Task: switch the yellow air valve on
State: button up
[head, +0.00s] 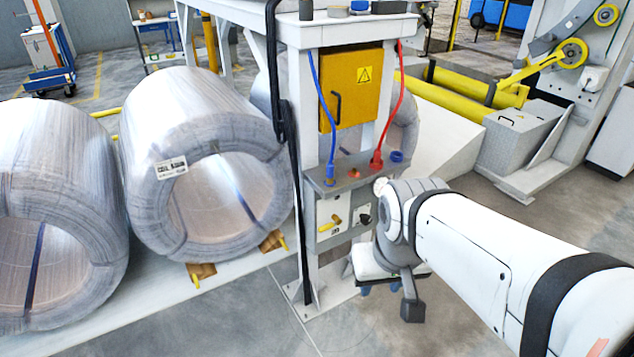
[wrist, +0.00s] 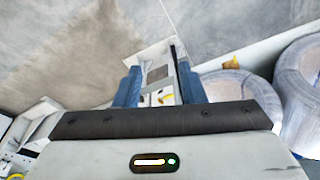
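The yellow air valve (head: 330,223) is a small yellow lever on a pale panel, low on the front of the white post. A black knob (head: 364,219) sits to its right. My gripper (head: 380,289) is in front and to the right of the panel, its blue fingertips partly hidden behind my arm. In the wrist view my gripper (wrist: 158,76) has its two blue fingers apart with nothing held between them. The panel with a bit of yellow (wrist: 164,97) shows between the fingers, apart from them as far as I can tell.
Two large wrapped coils (head: 205,165) lie on a rack at left. A blue hose (head: 320,95) and a red hose (head: 390,100) run down to a grey block (head: 350,172) above the panel. A yellow cabinet (head: 350,88) is higher up. Open floor (head: 480,220) lies at right.

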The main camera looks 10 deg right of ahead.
aim_at(337, 220)
jog(key=z, duration=0.05)
jog(key=k, duration=0.65)
jog(key=u, duration=0.65)
jog(key=i, duration=1.5)
jog(key=z, duration=0.45)
